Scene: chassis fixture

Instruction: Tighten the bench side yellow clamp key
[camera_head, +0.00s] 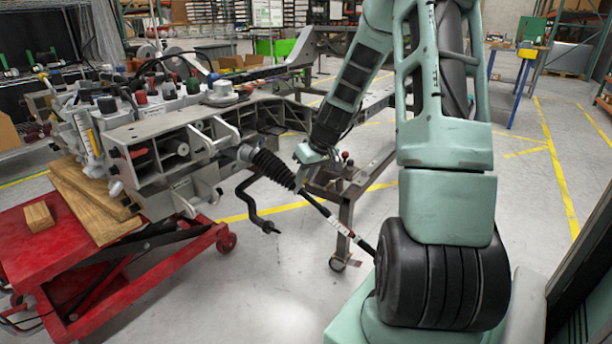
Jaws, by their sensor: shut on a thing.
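My gripper (308,168) hangs at the end of my green and black arm, at the middle of the view. It is small here, in front of the wheeled grey stand and beside the black ribbed boot (272,168) of the rod. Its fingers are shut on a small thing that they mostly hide. By its place this seems to be the clamp key, but I cannot make out its yellow colour or how far it is turned. A clamp fixture with dark red knobs (345,156) sits on the stand, just right of my gripper.
The grey chassis frame (150,130) rests at left over wooden blocks (85,205) on a red lift table (40,250). A bent black bar (255,213) hangs below the boot. A thin rod (335,222) slopes down toward my base. The floor in front is clear.

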